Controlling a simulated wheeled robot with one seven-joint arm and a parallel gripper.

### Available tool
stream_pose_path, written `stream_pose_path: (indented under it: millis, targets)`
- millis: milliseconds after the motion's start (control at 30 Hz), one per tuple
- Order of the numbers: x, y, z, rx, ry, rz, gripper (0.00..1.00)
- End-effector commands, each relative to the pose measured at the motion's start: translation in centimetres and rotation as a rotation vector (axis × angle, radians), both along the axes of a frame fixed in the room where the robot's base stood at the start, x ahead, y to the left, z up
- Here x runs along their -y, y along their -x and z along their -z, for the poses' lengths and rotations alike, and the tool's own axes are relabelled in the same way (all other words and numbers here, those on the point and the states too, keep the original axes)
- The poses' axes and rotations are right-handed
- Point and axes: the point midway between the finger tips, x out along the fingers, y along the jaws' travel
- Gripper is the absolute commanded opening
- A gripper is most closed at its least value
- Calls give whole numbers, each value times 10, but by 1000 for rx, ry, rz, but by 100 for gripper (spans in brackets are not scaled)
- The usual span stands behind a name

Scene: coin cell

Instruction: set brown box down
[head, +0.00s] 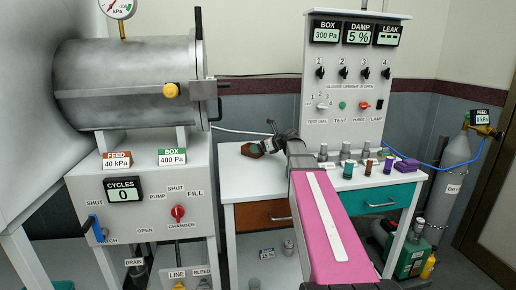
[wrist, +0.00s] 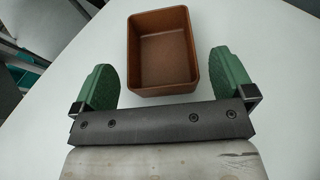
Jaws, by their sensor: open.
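The brown box (wrist: 161,83) is an open-topped, empty tray that rests on the white table. In the wrist view it lies between and just beyond the two green fingers of my gripper (wrist: 172,84), with a gap on each side. My gripper is open and not touching the box. In the head view the box (head: 252,150) shows small at the left part of the white tabletop, and my gripper (head: 268,142) is beside it, partly hidden by my arm.
Several small bottles and a purple block (head: 406,165) stand on the right of the white table (head: 250,180). An upright panel (head: 345,100) with knobs rises behind. A metal cylinder chamber (head: 130,80) is at the left. The tabletop around the box looks clear.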

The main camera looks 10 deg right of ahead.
Motion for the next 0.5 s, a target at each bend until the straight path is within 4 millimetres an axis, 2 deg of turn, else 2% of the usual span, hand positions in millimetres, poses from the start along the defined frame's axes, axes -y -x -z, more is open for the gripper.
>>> stream_pose_path:
  millis: [200,500]
  targets:
    - [30,32,-17,0,0,3,100]
    - [60,61,-35,0,0,1,100]
